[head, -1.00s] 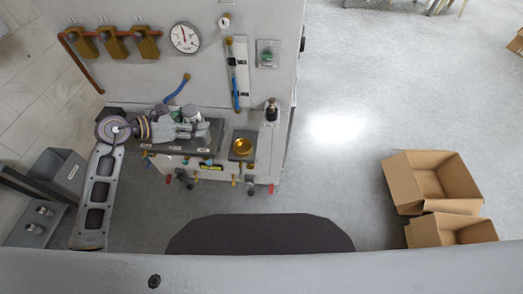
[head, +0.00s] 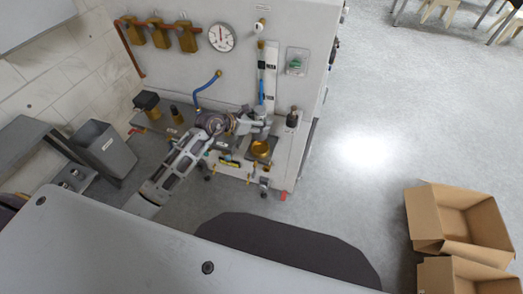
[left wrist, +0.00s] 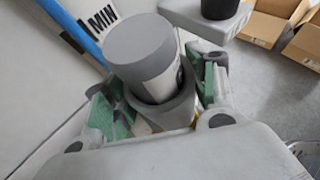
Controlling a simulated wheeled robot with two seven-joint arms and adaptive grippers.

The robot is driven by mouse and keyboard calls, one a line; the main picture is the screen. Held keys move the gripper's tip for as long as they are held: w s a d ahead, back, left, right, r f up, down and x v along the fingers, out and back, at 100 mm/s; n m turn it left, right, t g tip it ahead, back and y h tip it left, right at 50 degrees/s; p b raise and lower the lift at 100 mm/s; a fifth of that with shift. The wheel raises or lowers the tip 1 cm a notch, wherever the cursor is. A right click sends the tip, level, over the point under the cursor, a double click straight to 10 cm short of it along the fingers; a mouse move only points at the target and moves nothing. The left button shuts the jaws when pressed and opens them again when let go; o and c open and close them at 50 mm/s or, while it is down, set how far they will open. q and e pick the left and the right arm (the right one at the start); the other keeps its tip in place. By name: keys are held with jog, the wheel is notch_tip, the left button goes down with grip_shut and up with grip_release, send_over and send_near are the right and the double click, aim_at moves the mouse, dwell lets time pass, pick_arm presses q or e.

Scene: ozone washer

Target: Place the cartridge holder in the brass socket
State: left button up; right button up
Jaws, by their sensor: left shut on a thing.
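My left gripper (head: 256,124) reaches in from the left along the bench front in the head view. It is shut on the cartridge holder (left wrist: 142,52), a grey cylinder with a grey cap that fills the middle of the left wrist view between green finger pads. In the head view the cartridge holder is small and mostly merged with the gripper. The brass socket (head: 261,149) is a round golden cup on a dark plate, just below the gripper in the picture. The holder appears above and behind the socket, apart from it. My right gripper is not in view.
A blue hose (head: 207,89) and a clear tube with a blue section (head: 263,90) are on the panel behind. Open cardboard boxes (head: 457,222) lie on the floor at right.

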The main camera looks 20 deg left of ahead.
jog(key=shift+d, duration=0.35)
pick_arm(q)
jog(key=shift+f, duration=0.1)
jog(key=shift+f, duration=0.2)
notch_tip(320, 180, down, 5)
jog(key=shift+r, duration=0.1)
jog(key=shift+f, duration=0.5)
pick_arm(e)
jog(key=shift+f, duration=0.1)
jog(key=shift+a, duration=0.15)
